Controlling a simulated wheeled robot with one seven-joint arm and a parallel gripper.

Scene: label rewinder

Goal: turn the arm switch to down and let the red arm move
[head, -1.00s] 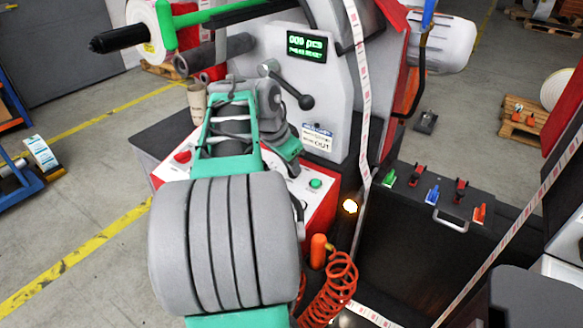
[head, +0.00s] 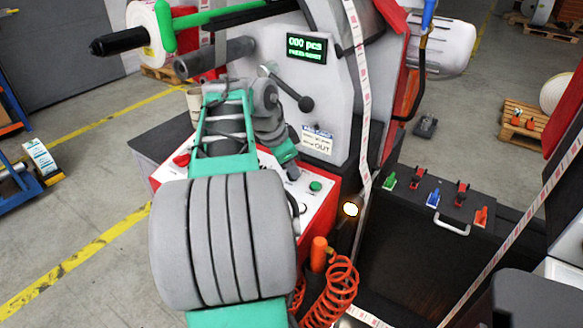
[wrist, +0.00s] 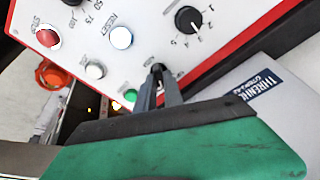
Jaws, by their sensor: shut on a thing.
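My gripper (wrist: 160,92) is low over the white control panel (wrist: 75,30) in the wrist view. Its dark fingers are shut on a small black switch knob (wrist: 158,68), which they partly cover. The label beside the knob is mostly hidden, so I cannot read its setting. In the head view my gripper (head: 286,156) is at the panel (head: 323,201) on the red cabinet, and its fingertips are hard to make out. I cannot clearly pick out the red arm in either view.
A green button (wrist: 131,95), a white button (wrist: 95,71), a blue-ringed reset button (wrist: 121,38), a numbered dial (wrist: 188,20) and a red mushroom button (wrist: 47,36) surround the gripper. A black ball lever (head: 305,103) stands above it. The display (head: 306,47) reads 000 pcs.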

